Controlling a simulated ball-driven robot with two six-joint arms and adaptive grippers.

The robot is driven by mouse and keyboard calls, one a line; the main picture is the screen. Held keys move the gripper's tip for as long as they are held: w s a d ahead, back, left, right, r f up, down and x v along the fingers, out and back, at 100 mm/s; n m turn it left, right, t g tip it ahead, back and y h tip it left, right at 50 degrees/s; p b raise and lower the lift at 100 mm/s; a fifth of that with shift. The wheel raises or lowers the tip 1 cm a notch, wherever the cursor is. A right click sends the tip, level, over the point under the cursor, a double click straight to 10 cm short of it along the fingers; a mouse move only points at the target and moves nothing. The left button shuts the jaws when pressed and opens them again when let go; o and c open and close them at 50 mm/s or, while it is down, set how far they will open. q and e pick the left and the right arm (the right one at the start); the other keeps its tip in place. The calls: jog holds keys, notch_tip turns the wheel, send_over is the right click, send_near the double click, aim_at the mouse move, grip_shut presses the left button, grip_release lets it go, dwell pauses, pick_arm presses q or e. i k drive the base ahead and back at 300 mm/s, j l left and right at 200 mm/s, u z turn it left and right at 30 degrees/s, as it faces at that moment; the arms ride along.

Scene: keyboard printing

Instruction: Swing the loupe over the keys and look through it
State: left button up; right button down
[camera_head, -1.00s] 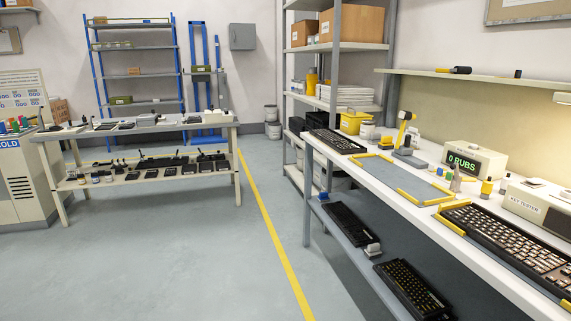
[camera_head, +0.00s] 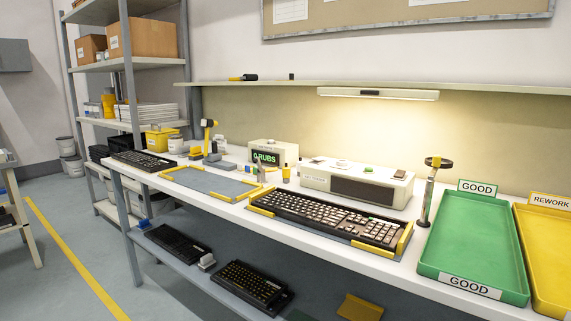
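The loupe (camera_head: 432,180) stands on the bench just right of the keyboard. It has an upright metal post with a dark round head and a yellow part at the top. Its head is beside the keys, not above them. The keyboard (camera_head: 325,217) lies in a yellow-cornered holder at the bench front, its dark body carrying light and dark keys and one green key at the right. Neither of my grippers shows in the head view.
A key tester (camera_head: 357,186) stands behind the keyboard. A green GOOD tray (camera_head: 474,243) and a yellow REWORK tray (camera_head: 550,245) are to the right. A counter reading "0 RUBS" (camera_head: 268,157) and an empty grey mat (camera_head: 208,183) are to the left. Open floor lies front left.

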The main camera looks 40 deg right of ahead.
aim_at(434, 162)
jog(key=z, duration=0.5)
jog(key=l+z, duration=0.15)
jog(key=z, duration=0.35)
jog(key=l+z, duration=0.1)
jog(key=z, duration=0.35)
jog(key=l+z, duration=0.1)
jog(key=z, duration=0.4)
jog(key=i+l+z, duration=0.1)
jog(key=l, duration=0.2)
